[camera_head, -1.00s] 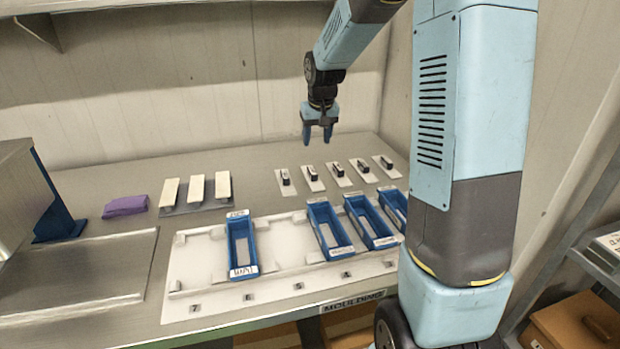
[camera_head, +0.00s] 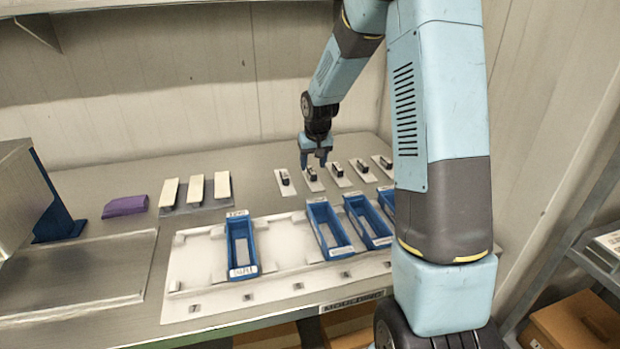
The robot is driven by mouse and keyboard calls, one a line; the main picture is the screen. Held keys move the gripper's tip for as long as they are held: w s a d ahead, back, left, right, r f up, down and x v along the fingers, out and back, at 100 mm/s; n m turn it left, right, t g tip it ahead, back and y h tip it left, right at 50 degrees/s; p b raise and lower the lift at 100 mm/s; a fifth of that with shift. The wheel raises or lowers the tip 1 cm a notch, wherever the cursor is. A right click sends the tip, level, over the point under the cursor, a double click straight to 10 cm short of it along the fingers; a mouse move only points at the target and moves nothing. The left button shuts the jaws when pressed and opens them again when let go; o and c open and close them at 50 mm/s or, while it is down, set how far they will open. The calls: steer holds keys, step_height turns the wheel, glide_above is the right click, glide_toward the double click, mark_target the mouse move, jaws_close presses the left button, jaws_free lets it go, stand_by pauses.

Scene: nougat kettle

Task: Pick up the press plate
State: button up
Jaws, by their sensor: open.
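Several press plates stand in a row at the back of the bench, each a pale flat plate with a dark upright handle. My gripper (camera_head: 313,166) is open and points down at the second press plate from the left (camera_head: 315,185). The leftmost press plate (camera_head: 287,188) is just left of my gripper. Three others, the nearest being a press plate (camera_head: 342,182), stand to the right.
Blue moulds, such as one blue mould (camera_head: 241,245), sit on a white base tray (camera_head: 200,300) in front. A purple block (camera_head: 125,206) and a rack with three pale bars (camera_head: 195,189) are at left. Bare bench lies between the rack and the plates.

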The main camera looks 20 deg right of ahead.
mark_target(312, 170)
steer(key=x, duration=0.4)
steer(key=shift+r, duration=0.1)
steer(key=c, duration=0.7)
steer(key=shift+c, duration=0.2)
steer(key=shift+w+r, duration=0.1)
steer(key=shift+r, duration=0.45)
steer(key=v, duration=0.2)
steer(key=shift+r, duration=0.35)
steer(key=s+a+r, duration=0.3)
steer(key=s+r, duration=0.6)
steer(key=s, duration=0.4)
steer(key=shift+a+r, duration=0.15)
steer(key=shift+a, duration=0.2)
